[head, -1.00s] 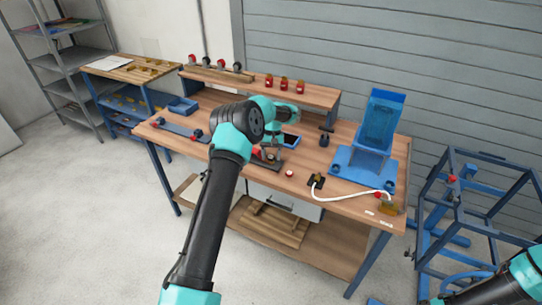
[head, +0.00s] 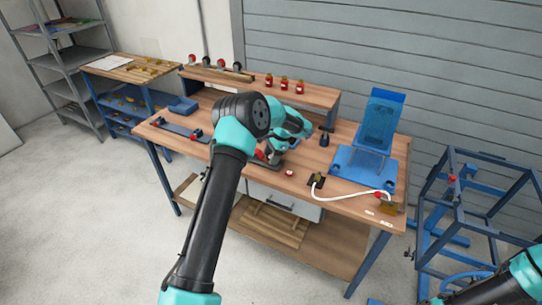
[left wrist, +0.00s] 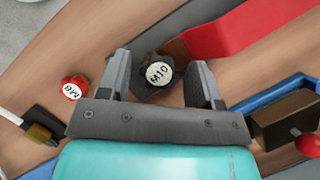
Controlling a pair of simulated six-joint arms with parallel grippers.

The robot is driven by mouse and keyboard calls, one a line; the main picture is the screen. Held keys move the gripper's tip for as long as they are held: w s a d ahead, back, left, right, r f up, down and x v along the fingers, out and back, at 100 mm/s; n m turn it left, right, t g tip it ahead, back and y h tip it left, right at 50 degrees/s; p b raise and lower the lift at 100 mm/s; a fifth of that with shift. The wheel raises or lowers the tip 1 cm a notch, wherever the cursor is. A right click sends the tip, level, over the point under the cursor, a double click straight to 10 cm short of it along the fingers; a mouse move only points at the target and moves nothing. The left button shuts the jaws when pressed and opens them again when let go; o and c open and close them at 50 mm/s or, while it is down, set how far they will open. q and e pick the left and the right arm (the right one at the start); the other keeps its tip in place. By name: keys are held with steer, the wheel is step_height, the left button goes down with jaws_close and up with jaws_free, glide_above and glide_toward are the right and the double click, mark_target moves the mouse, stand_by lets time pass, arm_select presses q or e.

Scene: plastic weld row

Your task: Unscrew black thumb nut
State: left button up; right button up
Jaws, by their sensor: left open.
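A black thumb nut (left wrist: 146,86) with a white cap marked "M10" shows in the left wrist view, on a dark mount. My left gripper (left wrist: 160,66) is open, with one finger on each side of the nut in the picture. Gaps show between the nut and both fingers; I cannot tell how far down the fingertips reach. In the head view my left arm hides the nut. My right arm shows only at the lower right corner, and its gripper is out of view.
A red cap marked "M8" (left wrist: 72,88) lies left of the gripper. A red part (left wrist: 240,25) passes beyond the nut. A blue stand (head: 377,130), a white cable (head: 343,196) and a black clamp-like item (head: 324,138) are on the wooden bench (head: 225,170).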

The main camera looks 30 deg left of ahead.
arm_select(q)
steer(key=m+t, duration=0.1)
steer(key=m, duration=0.2)
steer(key=m+t+y, duration=0.1)
steer(key=m, duration=0.3)
steer(key=shift+s+d+y, duration=0.1)
steer(key=shift+d+y, duration=0.05)
steer(key=shift+y, duration=0.15)
steer(key=c, duration=0.8)
steer(key=n+g, duration=0.1)
steer(key=n, duration=0.4)
steer(key=n+g+h, duration=0.1)
steer(key=n, duration=0.1)
steer(key=shift+h, duration=0.3)
steer(key=n+h, duration=0.1)
steer(key=n, duration=0.1)
steer(key=n+h, duration=0.1)
steer(key=n, duration=0.2)
steer(key=n+g, duration=0.1)
steer(key=n, duration=0.1)
steer(key=shift+a+n+h, duration=0.25)
steer(key=shift+n+h, duration=0.05)
steer(key=shift+h, duration=0.1)
steer(key=shift+r, duration=2.5)
